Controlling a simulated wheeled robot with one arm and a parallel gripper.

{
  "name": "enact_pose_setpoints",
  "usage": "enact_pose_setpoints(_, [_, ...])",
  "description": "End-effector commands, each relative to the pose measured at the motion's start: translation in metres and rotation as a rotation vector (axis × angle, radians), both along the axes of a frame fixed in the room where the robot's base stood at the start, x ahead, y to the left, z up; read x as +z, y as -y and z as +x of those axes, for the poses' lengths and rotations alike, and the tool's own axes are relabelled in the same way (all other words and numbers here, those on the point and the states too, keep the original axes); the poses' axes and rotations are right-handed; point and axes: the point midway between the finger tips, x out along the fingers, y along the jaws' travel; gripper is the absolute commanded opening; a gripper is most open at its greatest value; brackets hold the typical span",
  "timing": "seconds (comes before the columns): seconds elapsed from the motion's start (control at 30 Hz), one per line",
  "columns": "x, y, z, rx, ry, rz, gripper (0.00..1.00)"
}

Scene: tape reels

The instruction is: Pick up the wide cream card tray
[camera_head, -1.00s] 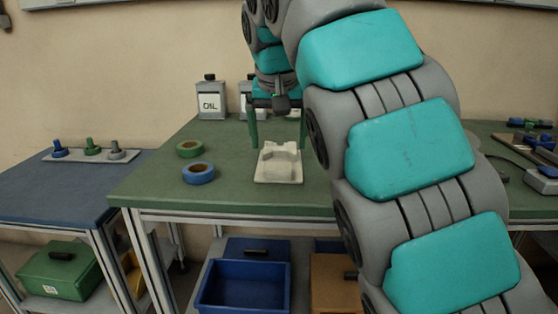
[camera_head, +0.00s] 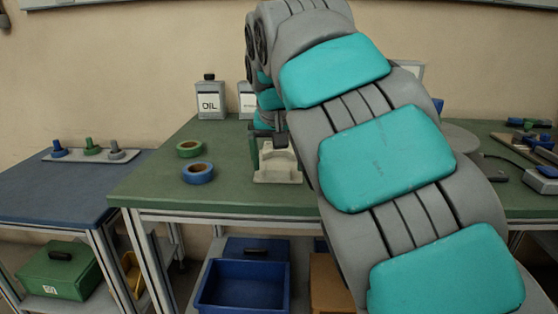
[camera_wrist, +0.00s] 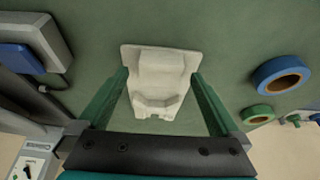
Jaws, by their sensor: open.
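The cream card tray (camera_head: 277,165) lies on the green-topped table, partly hidden by my arm in the head view. It also shows in the wrist view (camera_wrist: 160,82) as a pale shaped piece between my two green fingers. My gripper (camera_wrist: 161,75) is open, with one finger on each side of the tray and a gap at both sides. In the head view my gripper (camera_head: 272,148) is low over the tray, mostly covered by the arm. I cannot tell how far the fingertips are above the table.
A green tape reel (camera_head: 190,149) and a blue tape reel (camera_head: 198,173) lie left of the tray. Oil cans (camera_head: 210,98) stand at the back. A blue-topped table (camera_head: 70,185) with several pegs is at the left. Tools (camera_head: 535,145) lie at the far right.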

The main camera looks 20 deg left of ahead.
Motion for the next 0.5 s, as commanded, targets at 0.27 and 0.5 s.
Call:
enact_pose_setpoints(0.27, [-0.003,-0.0006,0.0017,0.0,0.003,0.002,1.0])
enact_pose_setpoints(0.5, [-0.003,-0.0006,0.0017,0.0,0.003,0.002,0.74])
